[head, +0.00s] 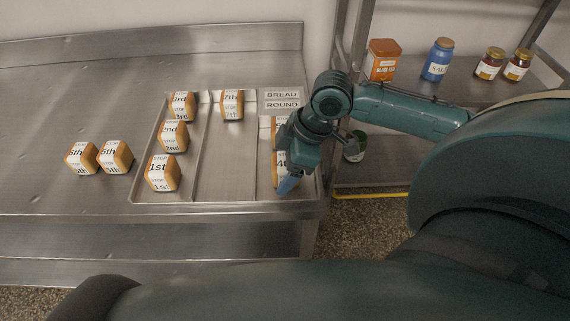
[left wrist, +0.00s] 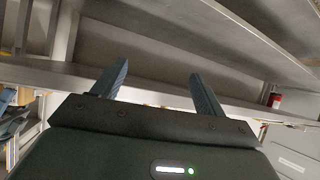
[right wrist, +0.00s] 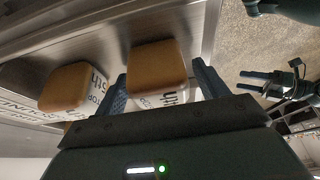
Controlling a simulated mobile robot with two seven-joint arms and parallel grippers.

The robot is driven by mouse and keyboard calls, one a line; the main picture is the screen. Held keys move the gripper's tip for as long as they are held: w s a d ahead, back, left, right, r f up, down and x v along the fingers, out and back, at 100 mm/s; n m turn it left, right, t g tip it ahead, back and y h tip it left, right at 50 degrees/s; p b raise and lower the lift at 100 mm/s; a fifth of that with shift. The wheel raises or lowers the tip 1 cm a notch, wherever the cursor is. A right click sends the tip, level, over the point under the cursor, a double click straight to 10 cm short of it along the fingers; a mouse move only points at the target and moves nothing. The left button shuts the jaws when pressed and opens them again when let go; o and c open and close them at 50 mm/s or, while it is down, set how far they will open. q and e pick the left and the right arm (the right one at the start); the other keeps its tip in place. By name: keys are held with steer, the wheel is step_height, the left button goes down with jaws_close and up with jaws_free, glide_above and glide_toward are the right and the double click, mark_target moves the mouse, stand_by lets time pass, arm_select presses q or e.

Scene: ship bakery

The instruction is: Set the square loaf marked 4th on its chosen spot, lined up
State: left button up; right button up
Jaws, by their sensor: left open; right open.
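The loaf marked 4th (head: 278,167) is an orange-brown square loaf with a white label in the tray's right compartment, near the front. My right gripper (head: 294,178) is over it and hides much of it. In the right wrist view the loaf (right wrist: 157,60) sits between the open fingers of the gripper (right wrist: 159,72); I cannot tell whether they touch it. Another loaf (head: 277,127), partly hidden, is behind it in the same compartment; its label in the right wrist view seems to read 5th (right wrist: 68,85). My left gripper (left wrist: 158,69) is open and empty, outside the head view.
The metal tray (head: 225,206) holds loaves 1st (head: 162,173), 2nd (head: 173,137) and 3rd (head: 182,105) at left, and 7th (head: 231,104) in the middle. Two loaves (head: 82,158) (head: 116,156) stand left of it. A sign (head: 282,99) reads BREAD ROUND. Jars (head: 437,60) stand on the right shelf.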

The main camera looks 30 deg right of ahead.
arm_select(q)
steer(key=shift+s+a+f+p, duration=0.1)
steer(key=shift+a+p, duration=0.1)
steer(key=shift+p, duration=0.3)
arm_select(e)
steer(key=v, duration=1.2)
steer(key=shift+r, duration=0.2)
steer(key=shift+f, duration=0.1)
